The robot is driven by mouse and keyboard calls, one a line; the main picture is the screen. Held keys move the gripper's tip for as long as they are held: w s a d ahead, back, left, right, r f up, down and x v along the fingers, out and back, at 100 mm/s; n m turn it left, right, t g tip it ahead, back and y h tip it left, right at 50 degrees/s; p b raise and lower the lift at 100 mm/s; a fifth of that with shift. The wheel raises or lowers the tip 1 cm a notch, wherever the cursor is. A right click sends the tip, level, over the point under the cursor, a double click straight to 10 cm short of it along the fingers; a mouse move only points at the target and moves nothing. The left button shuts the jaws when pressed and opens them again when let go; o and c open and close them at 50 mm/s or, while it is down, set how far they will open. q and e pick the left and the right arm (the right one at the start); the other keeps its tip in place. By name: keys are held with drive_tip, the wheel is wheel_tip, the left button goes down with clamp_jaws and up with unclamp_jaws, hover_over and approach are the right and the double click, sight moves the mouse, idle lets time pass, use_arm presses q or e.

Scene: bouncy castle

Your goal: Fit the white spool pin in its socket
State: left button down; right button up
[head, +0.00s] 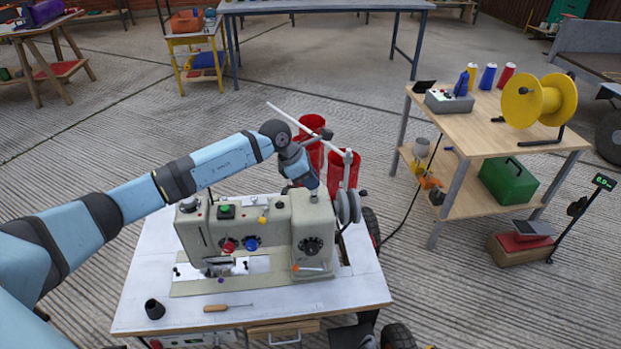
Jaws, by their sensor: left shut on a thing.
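The white spool pin (290,118) is a long thin white rod, tilted, sloping down from upper left to lower right above the back of the sewing machine (278,225). My left gripper (322,136) is small and dark here and is shut on the rod along its length. The rod's lower right end overlaps the top of an upright post (347,172) at the machine's right; I cannot tell if they touch. A small dark fitting (314,196) sits on the machine's top right; I cannot tell if it is the socket. My right gripper is not in view.
The machine stands on a white-topped table (150,275) with a black cone (154,309) and a wooden-handled tool (228,307) in front. Red bins (342,168) stand behind. A wooden cart (470,130) with a yellow reel (540,100) is at right.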

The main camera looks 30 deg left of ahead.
use_arm(q)
drive_tip(key=shift+f, duration=0.2)
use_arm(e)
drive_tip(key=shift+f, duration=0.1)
use_arm(q)
drive_tip(key=c, duration=1)
unclamp_jaws()
drive_tip(key=shift+o, duration=0.2)
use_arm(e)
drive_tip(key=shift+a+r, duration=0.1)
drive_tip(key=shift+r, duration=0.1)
use_arm(q)
drive_tip(key=p+v, duration=0.1)
drive_tip(key=v, duration=1.2)
drive_tip(key=shift+s+a+r+p, duration=0.15)
drive_tip(key=shift+r+p, duration=0.15)
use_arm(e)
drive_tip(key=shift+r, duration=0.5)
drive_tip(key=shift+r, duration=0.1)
